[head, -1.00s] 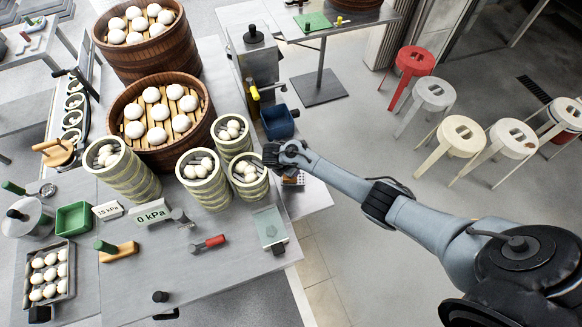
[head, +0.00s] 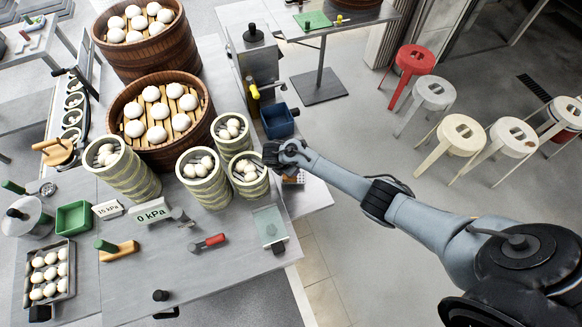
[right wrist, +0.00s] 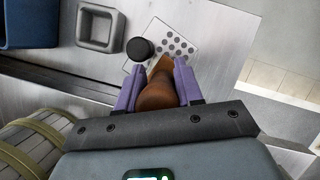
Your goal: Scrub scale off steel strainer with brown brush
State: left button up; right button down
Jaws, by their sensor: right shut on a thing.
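My right gripper (right wrist: 159,66) has its purple fingers shut on a brown brush (right wrist: 157,94) in the right wrist view. The brush's tapered end points at the steel strainer (right wrist: 178,42), a pale flat plate with several dark round holes. The brush end overlaps the plate's near edge; I cannot tell whether it touches, and no bristles show clearly. My left gripper is not in view.
A black round knob (right wrist: 140,49) stands close left of the strainer. A grey tray (right wrist: 83,28) and a blue bin (head: 278,122) are nearby. Small bamboo steamer towers (head: 206,185) stand close left of my gripper. Open floor lies to the right.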

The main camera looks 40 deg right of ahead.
jog(key=shift+f+b, duration=0.35)
jog(key=shift+f, duration=0.1)
jog(key=shift+r, duration=0.1)
jog(key=shift+s+d+r+p, duration=0.15)
jog(key=shift+s+d+p, duration=0.25)
jog(key=shift+d+p, duration=0.25)
jog(key=shift+s+d+p, duration=0.25)
jog(key=shift+s+p, duration=0.1)
jog(key=shift+s, duration=0.05)
jog(key=shift+w, duration=0.1)
jog(key=shift+w+a+f+b, duration=0.25)
jog(key=shift+w+a+b, duration=0.15)
jog(key=shift+a+b, duration=0.05)
jog(key=shift+w+a, duration=0.35)
jog(key=shift+a, duration=0.1)
jog(key=shift+d, duration=0.1)
